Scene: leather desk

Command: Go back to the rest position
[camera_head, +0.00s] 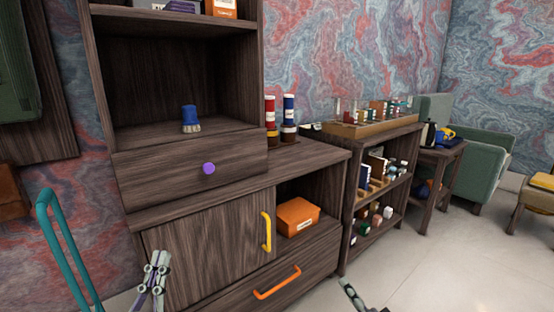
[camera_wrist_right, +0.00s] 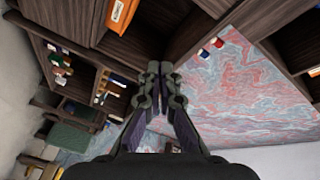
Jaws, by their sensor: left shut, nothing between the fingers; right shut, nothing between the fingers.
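My left gripper (camera_head: 155,272) is at the lower left of the head view, in front of the dark wooden cabinet (camera_head: 190,245). It is shut and holds nothing. My right gripper (camera_head: 347,285) shows only in part at the bottom edge of the head view, right of the cabinet's lower drawer. In the right wrist view the right gripper (camera_wrist_right: 160,68) points up the picture with its fingers together, shut and empty. Neither gripper appears to touch the furniture.
The cabinet has a drawer with a purple knob (camera_head: 209,168), a door with a yellow handle (camera_head: 266,232) and a lower drawer with an orange handle (camera_head: 277,282). An orange box (camera_head: 298,214) sits in its open compartment. A teal rail (camera_head: 62,245) stands left. Floor (camera_head: 440,260) is clear at right.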

